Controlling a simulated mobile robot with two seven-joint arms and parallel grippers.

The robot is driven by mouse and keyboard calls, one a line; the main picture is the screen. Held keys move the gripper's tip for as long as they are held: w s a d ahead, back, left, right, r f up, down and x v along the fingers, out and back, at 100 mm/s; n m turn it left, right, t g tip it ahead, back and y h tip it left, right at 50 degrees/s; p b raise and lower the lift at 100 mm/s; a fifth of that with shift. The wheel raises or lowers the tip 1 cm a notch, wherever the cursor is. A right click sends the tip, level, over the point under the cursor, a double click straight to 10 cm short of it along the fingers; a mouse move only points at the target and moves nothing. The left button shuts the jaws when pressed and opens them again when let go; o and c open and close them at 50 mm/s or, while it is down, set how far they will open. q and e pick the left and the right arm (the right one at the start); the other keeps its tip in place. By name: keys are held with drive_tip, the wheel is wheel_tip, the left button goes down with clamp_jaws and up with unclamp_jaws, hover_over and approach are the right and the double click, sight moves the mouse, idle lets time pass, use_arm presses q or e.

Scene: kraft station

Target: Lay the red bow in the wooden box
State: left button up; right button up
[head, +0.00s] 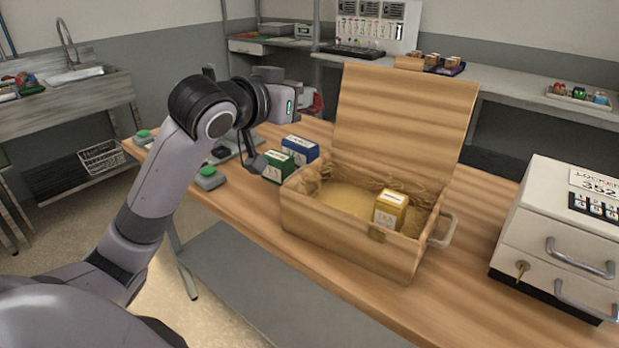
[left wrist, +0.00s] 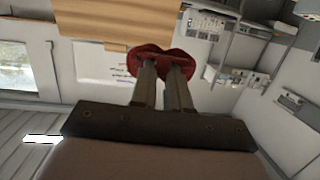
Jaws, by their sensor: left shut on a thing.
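The red bow (head: 317,99) is held up off the table, left of the wooden box's raised lid, and is mostly hidden behind my left gripper in the head view. My left gripper (left wrist: 165,72) is shut on the red bow (left wrist: 150,57), which spreads out on both sides of its fingertips in the left wrist view. The wooden box (head: 335,245) stands open on the table, its lid (head: 405,120) upright at the back. Straw-like filling and a yellow tea box (head: 390,211) are inside. My right gripper is not in view.
A green tea box (head: 277,167) and a blue one (head: 300,149) stand just left of the wooden box. Green-buttoned devices (head: 208,178) are at the table's left edge. A locker unit (head: 560,235) stands at right. The table (head: 465,270) is clear between box and locker.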

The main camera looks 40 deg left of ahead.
use_arm(q)
wheel_tip(320, 180, down, 14)
drive_tip(key=b, duration=0.2)
drive_tip(key=shift+f, duration=0.1)
drive_tip(key=shift+f, duration=0.6)
drive_tip(key=o, duration=0.8)
drive_tip(key=shift+c, duration=0.2)
drive_tip(key=shift+r, duration=0.1)
